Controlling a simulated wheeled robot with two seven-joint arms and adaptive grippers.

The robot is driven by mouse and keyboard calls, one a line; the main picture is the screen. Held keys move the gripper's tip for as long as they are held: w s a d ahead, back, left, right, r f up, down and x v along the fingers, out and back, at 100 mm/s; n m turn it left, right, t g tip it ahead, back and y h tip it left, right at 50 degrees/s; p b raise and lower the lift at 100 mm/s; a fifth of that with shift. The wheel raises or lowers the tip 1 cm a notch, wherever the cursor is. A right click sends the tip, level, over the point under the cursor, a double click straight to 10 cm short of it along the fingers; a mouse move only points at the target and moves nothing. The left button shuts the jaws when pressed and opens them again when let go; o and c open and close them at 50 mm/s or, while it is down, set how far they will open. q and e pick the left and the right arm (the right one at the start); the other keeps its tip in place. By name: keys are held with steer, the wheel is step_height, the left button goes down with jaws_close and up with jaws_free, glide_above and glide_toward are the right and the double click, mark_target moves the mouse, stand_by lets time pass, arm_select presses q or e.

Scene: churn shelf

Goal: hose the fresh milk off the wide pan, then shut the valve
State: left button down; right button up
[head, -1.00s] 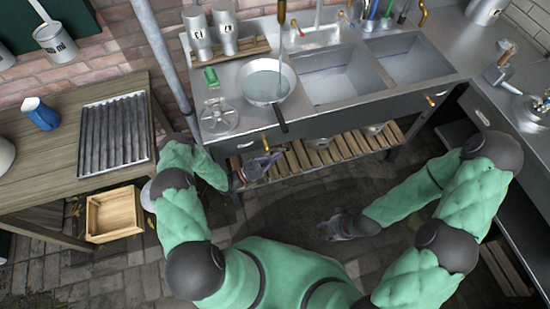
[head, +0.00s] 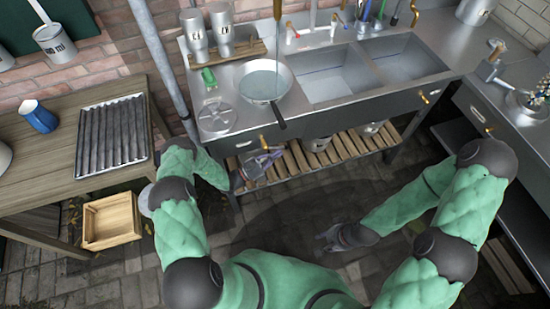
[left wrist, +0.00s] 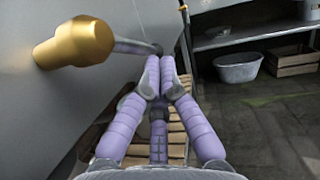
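The wide pan (head: 264,82) sits on the counter left of the sinks, its dark handle pointing to the front. Its inside looks pale blue-grey; I cannot tell milk from water. A thin pale stream comes down into it from a brass nozzle (head: 277,10). A brass valve fitting (head: 263,141) is on the counter front, and it also shows in the left wrist view (left wrist: 82,42), with a grey lever (left wrist: 132,46). My left gripper (left wrist: 160,60) has its fingertips together at the lever's end; whether they grip it is unclear. My right gripper (head: 325,236) hangs over the floor, away from everything.
A green-handled brush (head: 209,77) and a round lid (head: 217,116) lie left of the pan. Two cans (head: 208,36) stand behind. A slatted shelf (head: 285,160) runs below the counter. A wooden crate (head: 112,219) stands at lower left. The floor in the middle is clear.

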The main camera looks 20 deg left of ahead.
arm_select(q)
steer(key=shift+w+d+r, duration=0.3)
steer(key=shift+d+r, duration=0.15)
steer(key=shift+r, duration=0.2)
stand_by(0.4)
steer(key=shift+b, duration=0.3)
